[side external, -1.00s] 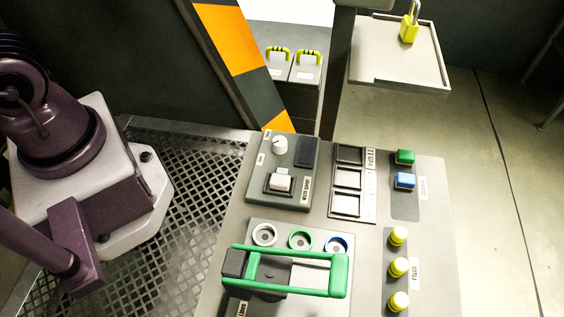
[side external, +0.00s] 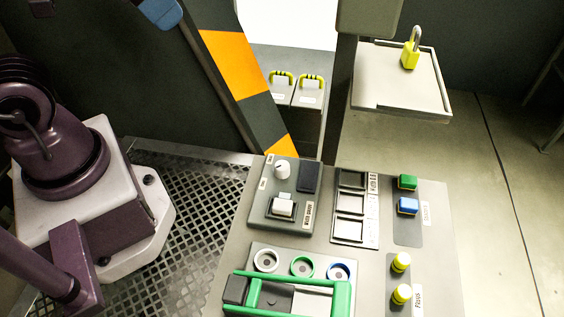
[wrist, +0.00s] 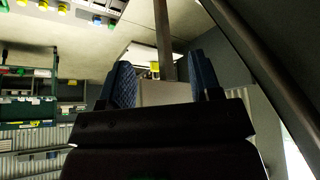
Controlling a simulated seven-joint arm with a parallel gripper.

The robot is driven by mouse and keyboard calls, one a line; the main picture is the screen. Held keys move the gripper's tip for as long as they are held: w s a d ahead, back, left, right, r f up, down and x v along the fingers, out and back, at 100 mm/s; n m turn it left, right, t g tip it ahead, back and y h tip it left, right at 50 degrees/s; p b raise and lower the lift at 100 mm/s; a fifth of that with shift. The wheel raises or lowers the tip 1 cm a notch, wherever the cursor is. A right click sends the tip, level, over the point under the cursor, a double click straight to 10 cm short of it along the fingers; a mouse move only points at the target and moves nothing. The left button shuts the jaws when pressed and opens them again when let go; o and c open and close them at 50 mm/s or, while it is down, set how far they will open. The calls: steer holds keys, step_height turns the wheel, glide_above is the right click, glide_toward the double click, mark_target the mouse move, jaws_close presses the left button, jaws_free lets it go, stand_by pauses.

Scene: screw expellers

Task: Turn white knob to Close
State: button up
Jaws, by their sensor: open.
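The white knob (side external: 282,169) is a small round knob on a dark grey plate at the upper left of the console, beside a dark square block. A small label sits left of it; I cannot read its words or the knob's setting. My gripper (wrist: 163,80) shows in the wrist view with two blue-padded fingers spread apart and nothing between them. In the side view only a blue piece at the top edge may be one of its fingers, far from the knob. I cannot make out the knob in the wrist view.
Below the knob is a white rocker switch (side external: 283,208). A green-handled frame (side external: 343,297) stands at the console's front. Green (side external: 408,181) and blue buttons and yellow plugs (side external: 401,262) line the right. A padlock (side external: 410,54) stands on a tray (side external: 385,88) behind. A striped post (side external: 231,65) rises behind left.

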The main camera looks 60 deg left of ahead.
step_height(320, 180, down, 5)
steer(key=w+d+g, duration=0.2)
steer(key=w+g, duration=0.1)
steer(key=n+g, duration=0.2)
steer(key=n, duration=0.8)
glide_toward(282, 165)
step_height(282, 165, down, 9)
steer(key=shift+w+f, duration=0.15)
steer(key=shift+f, duration=0.1)
steer(key=c, duration=0.9)
steer(key=shift+c, duration=0.2)
